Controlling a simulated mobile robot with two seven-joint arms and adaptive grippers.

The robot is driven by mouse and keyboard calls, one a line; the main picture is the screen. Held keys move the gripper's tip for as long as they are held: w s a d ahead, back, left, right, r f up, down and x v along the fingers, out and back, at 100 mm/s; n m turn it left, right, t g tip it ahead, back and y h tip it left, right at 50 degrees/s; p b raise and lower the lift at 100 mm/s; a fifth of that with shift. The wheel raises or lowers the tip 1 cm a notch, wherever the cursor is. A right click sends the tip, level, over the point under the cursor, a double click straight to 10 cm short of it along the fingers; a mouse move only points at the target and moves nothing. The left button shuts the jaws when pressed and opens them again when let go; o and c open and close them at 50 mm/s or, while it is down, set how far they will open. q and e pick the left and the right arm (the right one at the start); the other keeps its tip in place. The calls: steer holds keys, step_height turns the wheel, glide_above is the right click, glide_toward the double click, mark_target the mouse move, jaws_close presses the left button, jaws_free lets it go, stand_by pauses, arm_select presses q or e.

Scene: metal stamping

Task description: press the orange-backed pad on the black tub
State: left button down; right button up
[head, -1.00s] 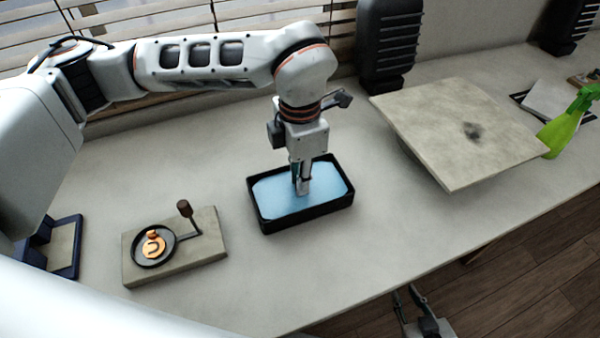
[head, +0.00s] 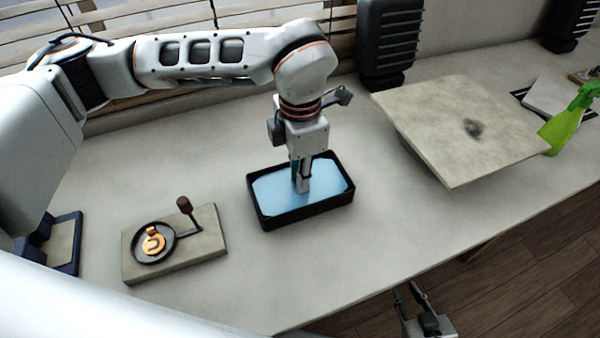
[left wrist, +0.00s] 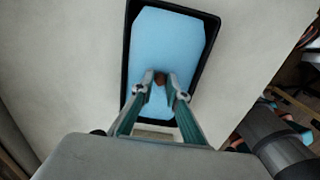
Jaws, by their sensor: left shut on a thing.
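The black tub (head: 262,212) stands on the worktop and holds a flat light blue surface (head: 325,188). My left gripper (head: 302,188) points down into the tub, its fingertips at or just above the blue surface. In the left wrist view it is shut on a small brown thing (left wrist: 160,78), mostly hidden between the fingertips; I cannot tell whether they touch the blue. The tub (left wrist: 209,55) surrounds the fingertips there. No orange-backed pad is clearly visible. My right gripper (head: 411,292) is open and empty at the bottom edge, beyond the worktop's front.
A stone block (head: 212,240) left of the tub carries a black dish (head: 138,256) with an orange piece (head: 154,243) and a brown-knobbed lever (head: 184,205). A stone slab (head: 460,125) and a green bottle (head: 562,128) are at right. Worktop around the tub is clear.

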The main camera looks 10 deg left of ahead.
arm_select(q)
steer(key=shift+f+b, duration=0.3)
steer(key=shift+f, duration=0.15)
stand_by(1.5)
steer(key=shift+r, duration=0.1)
steer(key=shift+r+p, duration=1.7)
steer(key=shift+r, duration=1.8)
steer(key=shift+d, duration=0.1)
